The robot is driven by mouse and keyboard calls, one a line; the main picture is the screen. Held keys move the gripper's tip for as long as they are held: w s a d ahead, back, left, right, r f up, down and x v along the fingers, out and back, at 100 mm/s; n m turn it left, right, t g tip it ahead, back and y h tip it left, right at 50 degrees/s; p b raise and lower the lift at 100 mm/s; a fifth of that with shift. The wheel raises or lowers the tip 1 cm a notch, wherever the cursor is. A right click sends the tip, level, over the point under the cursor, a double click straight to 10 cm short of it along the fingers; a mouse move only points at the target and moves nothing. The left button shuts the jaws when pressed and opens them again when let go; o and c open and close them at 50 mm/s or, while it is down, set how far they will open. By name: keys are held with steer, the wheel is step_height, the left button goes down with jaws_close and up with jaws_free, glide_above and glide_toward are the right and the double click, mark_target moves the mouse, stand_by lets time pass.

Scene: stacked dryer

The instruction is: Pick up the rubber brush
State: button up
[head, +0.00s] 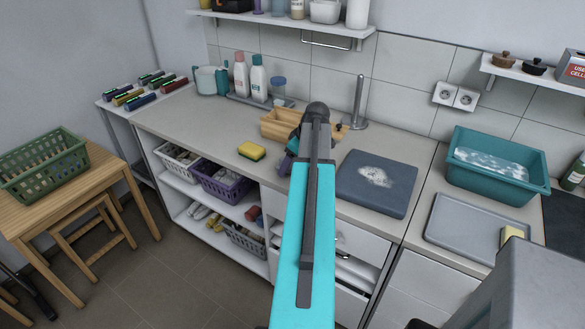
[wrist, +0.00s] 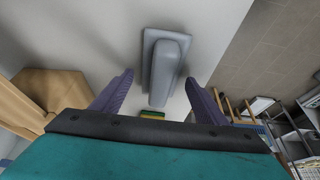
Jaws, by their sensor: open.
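A grey block-shaped thing with a raised, rounded bar on a flat base, which looks like the rubber brush (wrist: 168,68), lies on the pale worktop in the wrist view. My gripper (wrist: 159,78) is open, with one purple finger on each side of the brush's line and the brush between and beyond the tips. No contact shows. In the head view my arm covers the spot and I cannot make out the brush; a bit of my purple gripper (head: 288,163) shows left of the arm.
A wooden box (head: 283,125) stands close behind my gripper. A yellow sponge (head: 252,151) lies to the left, and a grey slab (head: 377,183) to the right. The worktop's front edge is near the brush.

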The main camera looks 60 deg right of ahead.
stand_by(0.4)
steer(key=c, duration=1.2)
steer(key=shift+o, duration=0.2)
steer(key=shift+r, duration=0.2)
steer(key=shift+r+b, duration=0.75)
steer(key=shift+r, duration=0.6)
steer(key=shift+s+r, duration=0.2)
steer(key=shift+s, duration=0.05)
steer(key=s+a+b, duration=0.1)
steer(key=s, duration=0.4)
steer(key=s+a+r+b, duration=0.1)
steer(key=s, duration=0.4)
steer(key=s+a+b, duration=0.1)
steer(key=s+b, duration=0.1)
steer(key=s, duration=0.3)
steer(key=shift+a+r, duration=0.3)
